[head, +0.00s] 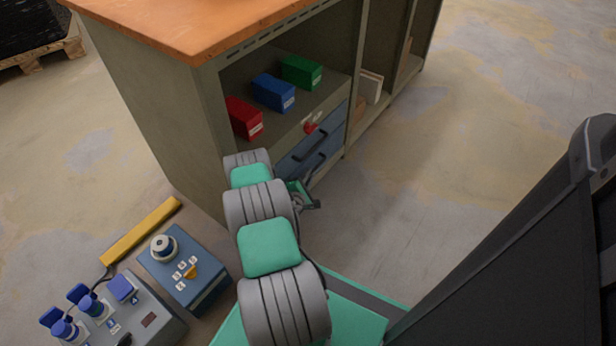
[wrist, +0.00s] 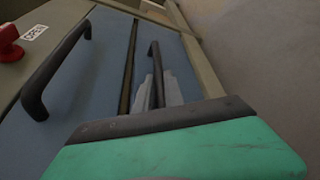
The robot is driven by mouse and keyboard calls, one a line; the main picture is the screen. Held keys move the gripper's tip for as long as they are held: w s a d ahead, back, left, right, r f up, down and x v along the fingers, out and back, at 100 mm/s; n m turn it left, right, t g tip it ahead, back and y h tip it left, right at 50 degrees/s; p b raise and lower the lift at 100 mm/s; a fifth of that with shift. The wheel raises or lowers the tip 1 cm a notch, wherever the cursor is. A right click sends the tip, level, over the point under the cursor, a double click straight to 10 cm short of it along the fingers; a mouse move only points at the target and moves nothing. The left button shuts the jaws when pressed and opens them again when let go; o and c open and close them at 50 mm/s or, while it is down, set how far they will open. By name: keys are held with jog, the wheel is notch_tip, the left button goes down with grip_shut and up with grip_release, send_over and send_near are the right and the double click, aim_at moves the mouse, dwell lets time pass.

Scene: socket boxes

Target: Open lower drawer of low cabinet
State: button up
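The low cabinet (head: 160,110) has an orange top and blue-grey drawers in its open side. In the wrist view the upper drawer (wrist: 100,65) has a black bar handle (wrist: 55,72), and the lower drawer (wrist: 182,62) beside it has its own black handle (wrist: 156,62). Both drawers look closed. My gripper (wrist: 158,96) is at the lower handle, with pale grey finger parts on both sides of the bar. Whether they press on it cannot be seen; the green gripper body hides part. In the head view my gripper (head: 306,200) is low before the drawers, partly behind my arm.
A red knob (wrist: 9,42) and an OPEN label sit by the upper drawer. Red (head: 244,118), blue (head: 273,92) and green (head: 301,72) boxes stand on the shelf above. Control boxes (head: 185,268) are at lower left. The floor right of the cabinet is clear.

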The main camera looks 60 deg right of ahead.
grip_shut()
jog(key=shift+a, duration=0.1)
dwell(1.1)
jog(key=shift+a+f, duration=0.1)
